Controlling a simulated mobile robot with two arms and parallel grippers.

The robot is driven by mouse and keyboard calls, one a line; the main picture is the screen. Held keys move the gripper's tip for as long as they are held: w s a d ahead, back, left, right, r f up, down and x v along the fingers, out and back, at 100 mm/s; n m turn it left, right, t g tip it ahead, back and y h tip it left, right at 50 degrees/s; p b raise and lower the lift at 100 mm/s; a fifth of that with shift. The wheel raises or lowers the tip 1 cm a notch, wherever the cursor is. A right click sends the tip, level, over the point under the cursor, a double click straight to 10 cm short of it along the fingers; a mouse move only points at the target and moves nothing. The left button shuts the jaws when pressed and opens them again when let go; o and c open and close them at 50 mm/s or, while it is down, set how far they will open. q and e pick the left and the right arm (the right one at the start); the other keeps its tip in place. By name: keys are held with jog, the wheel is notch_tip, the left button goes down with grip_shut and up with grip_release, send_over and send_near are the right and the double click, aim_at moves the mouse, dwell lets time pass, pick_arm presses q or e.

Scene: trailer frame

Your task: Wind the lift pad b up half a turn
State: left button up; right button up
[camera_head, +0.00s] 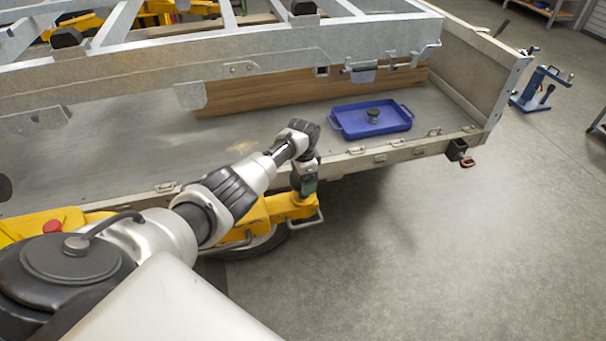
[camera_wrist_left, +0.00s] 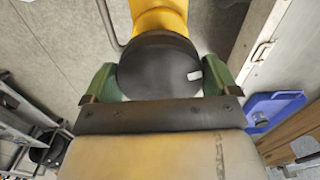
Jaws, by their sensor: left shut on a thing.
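The lift pad, a round black disc (camera_wrist_left: 158,58) with a small white mark (camera_wrist_left: 194,75) on its right side, sits at the end of a yellow lift arm (camera_wrist_left: 160,14) in the left wrist view. My left gripper (camera_head: 309,186) reaches down beside the trailer's edge, over the yellow lift arm (camera_head: 292,206) in the head view. Its green fingers stand on both sides of the disc and are shut on it. The head view hides the disc behind the gripper. My right gripper is not in view.
The trailer bed's side edge (camera_head: 380,154) runs close by my left wrist. A blue tray (camera_head: 347,125) holding a dark round piece (camera_head: 373,115) lies on the bed. A galvanised frame (camera_head: 270,50) spans above. A wheel (camera_head: 262,246) is below.

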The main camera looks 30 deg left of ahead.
pick_arm(q)
jog(key=n+p, duration=0.1)
jog(key=n, duration=0.2)
jog(key=shift+s+n, duration=0.1)
jog(key=shift+n, duration=0.3)
jog(key=n, duration=0.3)
jog(key=shift+d+f+n+p, duration=0.1)
jog(key=shift+n+p, duration=0.2)
jog(key=shift+p, duration=0.1)
jog(key=n, duration=0.4)
jog(key=shift+s+p, duration=0.1)
jog(key=shift+p, duration=0.25)
jog(key=shift+d+n, duration=0.1)
jog(key=shift+n, duration=0.9)
jog(key=shift+f, duration=0.1)
jog(key=o, duration=0.7)
jog(key=shift+c, duration=0.2)
jog(key=shift+w, duration=0.2)
